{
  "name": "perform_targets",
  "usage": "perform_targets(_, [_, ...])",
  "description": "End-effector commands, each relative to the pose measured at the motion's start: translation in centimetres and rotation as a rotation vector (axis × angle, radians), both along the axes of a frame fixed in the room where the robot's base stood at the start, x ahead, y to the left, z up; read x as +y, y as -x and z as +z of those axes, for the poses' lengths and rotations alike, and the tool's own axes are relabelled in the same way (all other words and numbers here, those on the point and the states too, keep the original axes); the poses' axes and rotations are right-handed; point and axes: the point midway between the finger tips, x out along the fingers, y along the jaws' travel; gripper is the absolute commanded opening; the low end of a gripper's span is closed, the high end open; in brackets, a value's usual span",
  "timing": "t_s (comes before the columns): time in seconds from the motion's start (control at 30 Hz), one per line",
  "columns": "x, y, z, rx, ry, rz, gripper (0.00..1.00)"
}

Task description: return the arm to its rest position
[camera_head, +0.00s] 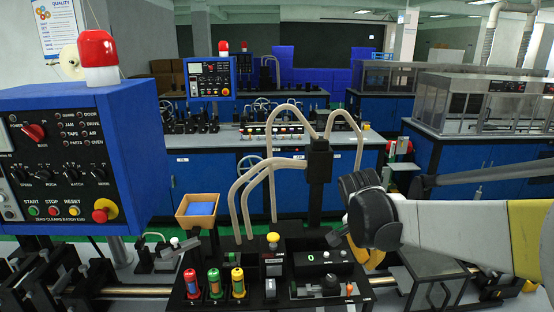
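A yellow part shows just below that joint, over the right side of the black control console (275,287). I cannot make out my gripper; its fingers do not show clearly, and what lies behind the joint is hidden. Whether it holds anything cannot be seen.
A blue control box (85,160) with a red lamp (98,58) stands at left. Beige curved tubes (262,185) rise around a black post (319,165). A tan bin (198,212) holds something blue. Red, green and yellow cylinders (213,282) stand on the console. Machines fill the background.

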Motion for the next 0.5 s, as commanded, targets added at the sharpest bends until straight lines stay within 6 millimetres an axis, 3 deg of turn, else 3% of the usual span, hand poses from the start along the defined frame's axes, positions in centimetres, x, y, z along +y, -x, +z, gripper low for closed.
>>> perform_targets(0.27, [3.2,8.7,1.4,-0.080,0.003,0.457,0.00])
perform_targets(0.5, [5.8,15.5,-0.3,-0.179,0.077,0.823,0.00])
